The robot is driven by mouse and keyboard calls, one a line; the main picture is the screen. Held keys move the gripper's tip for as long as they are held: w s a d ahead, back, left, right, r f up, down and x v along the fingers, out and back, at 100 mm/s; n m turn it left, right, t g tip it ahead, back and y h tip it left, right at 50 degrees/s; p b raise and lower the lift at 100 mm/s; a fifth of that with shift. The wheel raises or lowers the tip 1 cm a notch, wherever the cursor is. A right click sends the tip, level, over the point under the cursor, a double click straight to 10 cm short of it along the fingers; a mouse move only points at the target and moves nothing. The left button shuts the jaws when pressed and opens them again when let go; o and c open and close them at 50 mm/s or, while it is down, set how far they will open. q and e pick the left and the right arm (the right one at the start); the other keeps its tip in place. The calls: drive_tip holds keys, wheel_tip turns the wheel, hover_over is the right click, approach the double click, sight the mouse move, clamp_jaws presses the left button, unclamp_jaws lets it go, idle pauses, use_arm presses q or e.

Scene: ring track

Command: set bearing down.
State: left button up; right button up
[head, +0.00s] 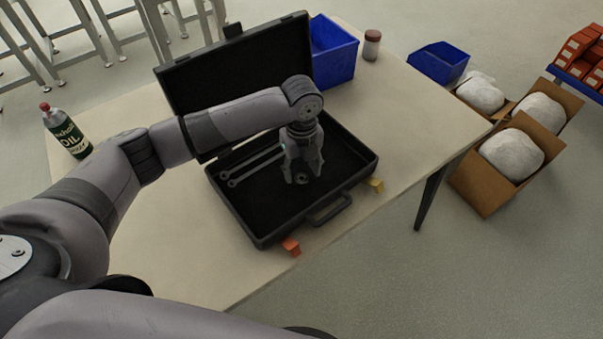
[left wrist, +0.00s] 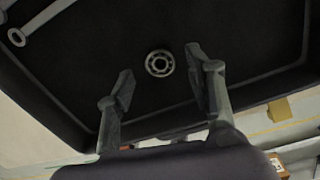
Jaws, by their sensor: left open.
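The bearing (left wrist: 159,63) is a small metal ring. In the left wrist view it lies on the black floor of the open case, beyond and between my left gripper's fingertips (left wrist: 160,83), touching neither finger. In the head view the bearing (head: 301,179) shows as a small dark ring just under the fingers. My left gripper (head: 302,176) is open and empty, pointing down into the case (head: 262,235). My right gripper is not seen in either view.
Two wrenches (head: 250,168) lie in the case's left part. The raised lid stands behind. An oil bottle (head: 66,131), a blue bin (head: 334,52) and a brown-capped jar (head: 372,45) stand on the table (head: 432,112).

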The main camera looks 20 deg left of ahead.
sight(302, 178)
use_arm(q)
wheel_tip(302, 178, up, 10)
drive_tip(key=shift+f+b, duration=0.2)
drive_tip(key=shift+b, duration=0.2)
idle(1.1)
